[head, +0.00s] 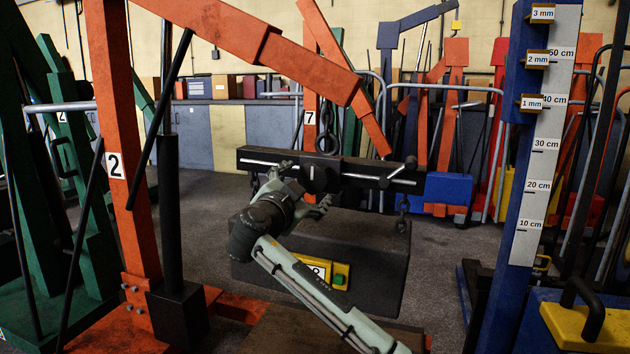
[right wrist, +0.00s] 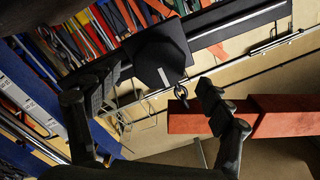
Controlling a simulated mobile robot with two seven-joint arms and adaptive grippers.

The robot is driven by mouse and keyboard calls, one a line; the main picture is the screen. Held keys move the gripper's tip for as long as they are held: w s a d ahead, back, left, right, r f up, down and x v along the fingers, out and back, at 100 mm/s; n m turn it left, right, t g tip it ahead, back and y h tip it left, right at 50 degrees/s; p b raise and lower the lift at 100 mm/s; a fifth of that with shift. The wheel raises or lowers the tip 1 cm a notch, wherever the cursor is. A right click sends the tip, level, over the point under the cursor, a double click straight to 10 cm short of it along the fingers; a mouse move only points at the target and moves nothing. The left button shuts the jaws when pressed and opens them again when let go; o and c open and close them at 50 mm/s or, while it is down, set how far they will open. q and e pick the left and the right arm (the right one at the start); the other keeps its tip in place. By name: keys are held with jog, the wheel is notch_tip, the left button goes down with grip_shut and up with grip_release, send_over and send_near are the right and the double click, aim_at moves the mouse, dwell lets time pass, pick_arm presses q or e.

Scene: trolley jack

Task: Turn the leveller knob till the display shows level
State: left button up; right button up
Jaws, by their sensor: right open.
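The dark leveller bar (head: 262,157) with its silver screw hangs under the orange crane arm in the head view. A black knob (head: 318,178) sits at the middle of the bar. In the right wrist view the knob (right wrist: 160,52) shows as a dark faceted block with a pale mark. My right gripper (head: 308,186) is open, in front of the bar beside the knob. In the wrist view its fingers (right wrist: 158,84) stand apart, with the knob just beyond the gap. A yellow box with a white display (head: 318,271) sits on the dark hanging block; its reading is too small to tell.
The dark block (head: 380,270) hangs on chains below the bar. The orange crane post (head: 122,200), marked 2, stands at left. A blue post with a white centimetre scale (head: 542,140) stands at right. More cranes and blue cabinets (head: 186,133) fill the background.

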aim_at(312, 180)
jog(key=x, duration=0.6)
jog(key=shift+w, duration=0.1)
pick_arm(q)
jog(key=shift+s+a+f+g+y, duration=0.3)
jog(key=shift+s+a+f+g, duration=0.4)
jog(key=shift+s+a+f, duration=0.2)
pick_arm(e)
jog(key=shift+c, duration=0.4)
